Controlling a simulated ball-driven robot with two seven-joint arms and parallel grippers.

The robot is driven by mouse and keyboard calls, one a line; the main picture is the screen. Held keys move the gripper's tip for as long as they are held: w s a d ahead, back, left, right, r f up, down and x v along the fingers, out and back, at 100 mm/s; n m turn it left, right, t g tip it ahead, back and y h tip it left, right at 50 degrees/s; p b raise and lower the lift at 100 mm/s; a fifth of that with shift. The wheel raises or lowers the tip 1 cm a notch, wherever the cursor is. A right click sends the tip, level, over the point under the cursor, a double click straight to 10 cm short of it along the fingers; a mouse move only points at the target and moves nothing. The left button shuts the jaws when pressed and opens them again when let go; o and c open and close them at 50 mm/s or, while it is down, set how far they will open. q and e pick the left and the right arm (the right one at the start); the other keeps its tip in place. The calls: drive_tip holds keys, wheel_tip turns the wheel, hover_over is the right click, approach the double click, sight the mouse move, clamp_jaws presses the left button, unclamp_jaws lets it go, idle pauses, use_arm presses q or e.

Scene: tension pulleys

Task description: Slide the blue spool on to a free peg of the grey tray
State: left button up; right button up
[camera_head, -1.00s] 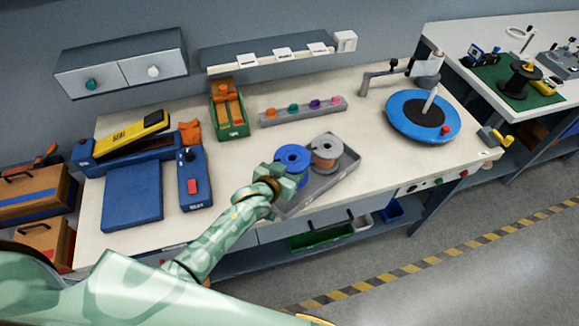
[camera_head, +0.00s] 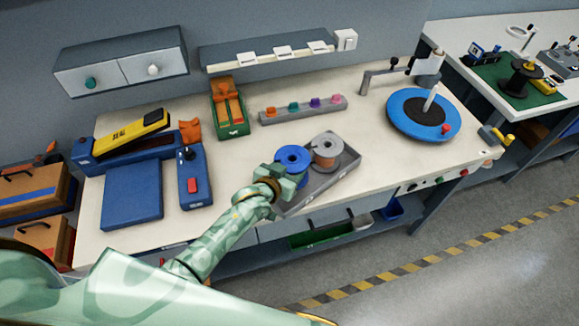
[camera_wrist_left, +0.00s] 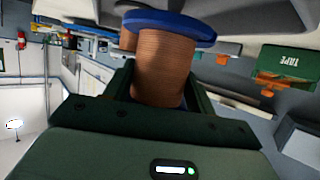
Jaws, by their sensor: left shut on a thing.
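The blue spool (camera_head: 293,157) is at the left part of the grey tray (camera_head: 318,188) in the head view. My left gripper (camera_head: 287,177) is shut on it from the front left. In the left wrist view the spool (camera_wrist_left: 165,68) shows a copper-coloured winding and a blue flange, upright between the jaws (camera_wrist_left: 160,102). A second spool, grey with copper winding (camera_head: 326,150), stands on the tray just to the right. The pegs and the underside of the blue spool are hidden, so I cannot tell whether it sits on a peg. My right gripper is not in view.
A grey strip with coloured knobs (camera_head: 303,109) lies behind the tray. A green box (camera_head: 229,110) and a blue control box (camera_head: 193,178) stand to the left. A blue turntable (camera_head: 397,106) stands to the right. The bench between tray and turntable is clear.

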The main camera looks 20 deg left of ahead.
use_arm(q)
drive_tip(key=shift+w+f+b, duration=0.1)
drive_tip(key=shift+f+b, duration=0.55)
drive_tip(key=shift+f, duration=0.3)
idle(0.4)
drive_tip(key=shift+f, duration=0.2)
drive_tip(key=shift+f+b, duration=0.9)
drive_tip(key=shift+f, duration=0.3)
drive_tip(key=shift+f, duration=0.1)
drive_tip(key=o, duration=1.6)
drive_tip(key=shift+c, duration=0.2)
drive_tip(key=shift+f, duration=0.1)
